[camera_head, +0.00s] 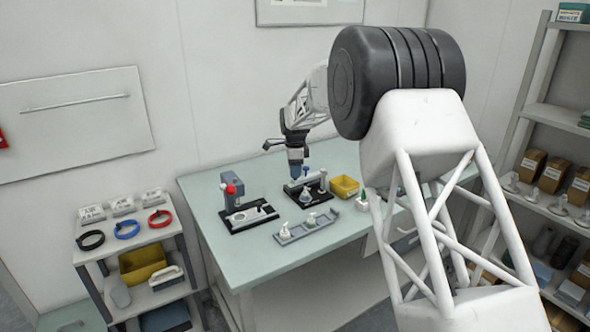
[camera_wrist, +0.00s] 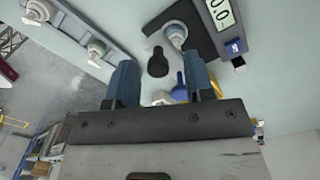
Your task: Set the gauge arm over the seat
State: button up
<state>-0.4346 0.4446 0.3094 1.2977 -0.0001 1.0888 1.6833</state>
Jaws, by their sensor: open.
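The gauge station has a black base (camera_wrist: 190,28) with a digital display (camera_wrist: 220,14) reading 0.0. A round grey and white part (camera_wrist: 176,34) sits on the base, where the seat seems to be. A blue-tipped piece (camera_wrist: 181,86) shows between my blue fingers in the wrist view. I cannot tell whether it is the gauge arm's handle. My gripper (camera_wrist: 163,78) is open, with a visible gap around that piece. In the head view my gripper (camera_head: 296,174) points down over the back-left part of the gauge station (camera_head: 312,190); the gauge arm is not clearly distinguishable there.
A grey tray (camera_head: 290,237) with small white-topped parts lies in front. A press-like fixture (camera_head: 232,196) with a red knob stands to the left. A yellow bin (camera_head: 345,187) and a white cup (camera_head: 362,204) are to the right.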

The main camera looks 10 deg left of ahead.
jog(key=shift+r, duration=0.2)
jog(key=shift+r, duration=3.75)
jog(key=shift+s+d+r, duration=0.25)
jog(key=shift+d, duration=0.15)
jog(key=s+d+r+n+t, duration=0.1)
jog(key=s+d+r+n, duration=0.4)
jog(key=s+d, duration=0.85)
jog(key=s+d+r+n, duration=0.2)
jog(key=s+d+r, duration=0.6)
jog(key=s+d, duration=0.5)
jog(key=s+d+f+n, duration=0.2)
jog(key=s+d, duration=0.3)
jog(key=s, duration=0.6)
jog(key=s+d+f+n+t, duration=0.1)
jog(key=s+d+f, duration=0.3)
jog(key=s, duration=0.7)
jog(key=s+d+f+n, duration=0.3)
jog(key=s+d+n, duration=0.1)
jog(key=s, duration=0.7)
jog(key=shift+d+f+t, duration=0.2)
jog(key=shift+d+t, duration=0.1)
jog(key=shift+d, duration=0.55)
